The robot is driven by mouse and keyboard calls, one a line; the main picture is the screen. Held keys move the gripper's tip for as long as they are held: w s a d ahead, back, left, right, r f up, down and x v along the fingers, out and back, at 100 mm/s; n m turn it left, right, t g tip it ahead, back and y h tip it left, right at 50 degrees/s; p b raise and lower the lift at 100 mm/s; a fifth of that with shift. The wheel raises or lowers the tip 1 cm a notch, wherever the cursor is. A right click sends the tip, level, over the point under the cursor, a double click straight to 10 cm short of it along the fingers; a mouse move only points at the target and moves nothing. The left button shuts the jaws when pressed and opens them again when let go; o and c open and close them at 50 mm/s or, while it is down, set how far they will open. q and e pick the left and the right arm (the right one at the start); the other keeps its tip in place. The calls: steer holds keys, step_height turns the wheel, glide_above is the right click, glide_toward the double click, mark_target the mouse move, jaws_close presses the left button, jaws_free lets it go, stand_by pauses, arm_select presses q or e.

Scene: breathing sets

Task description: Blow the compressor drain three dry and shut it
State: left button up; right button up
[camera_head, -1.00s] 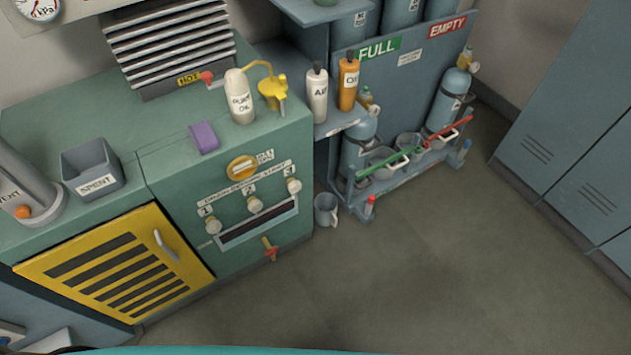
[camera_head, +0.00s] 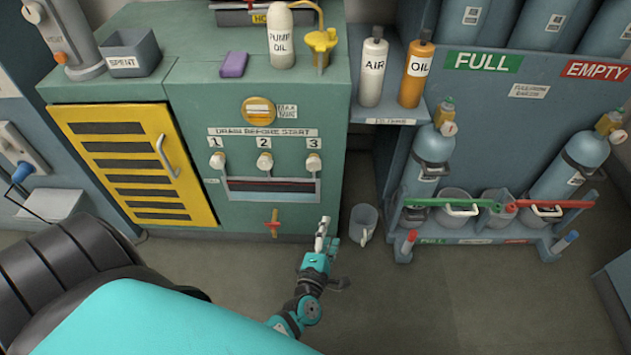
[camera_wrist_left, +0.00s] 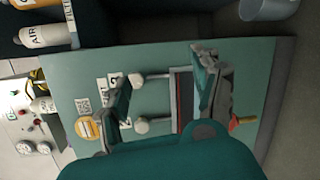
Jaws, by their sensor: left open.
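The compressor drain three knob (camera_head: 313,161) is a pale knob under the label 3, at the right end of the row on the green cabinet (camera_head: 190,90). Drains two (camera_head: 264,161) and one (camera_head: 217,161) are to its left. My left gripper (camera_head: 325,235) is open and empty, low in front of the cabinet's right edge and below drain three. In the left wrist view its open fingers (camera_wrist_left: 163,88) face the panel, and drain three (camera_wrist_left: 137,81) shows between them, apart from both. The AIR bottle (camera_head: 373,72) stands on the side shelf. My right gripper is out of view.
The OIL bottle (camera_head: 416,75) stands beside the AIR bottle. A grey mug (camera_head: 362,224) is on the floor close to my left gripper. A red-orange tap (camera_head: 273,223) sticks out below the drain slot (camera_head: 270,185). The gas bottle rack (camera_head: 480,235) stands at right; floor before it is clear.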

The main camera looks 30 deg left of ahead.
arm_select(q)
steer(key=a+r+n+y+b, duration=0.3)
steer(key=a+r+n+y, duration=0.15)
steer(key=n, duration=0.35)
steer(key=n+b, duration=0.1)
glide_toward(314, 167)
steer(key=x, duration=0.7)
steer(key=shift+w+a, duration=0.15)
steer(key=shift+w, duration=0.25)
steer(key=shift+x, duration=1.05)
steer(key=shift+w+a+b, duration=0.3)
steer(key=shift+w+a, duration=0.05)
steer(key=shift+w, duration=0.1)
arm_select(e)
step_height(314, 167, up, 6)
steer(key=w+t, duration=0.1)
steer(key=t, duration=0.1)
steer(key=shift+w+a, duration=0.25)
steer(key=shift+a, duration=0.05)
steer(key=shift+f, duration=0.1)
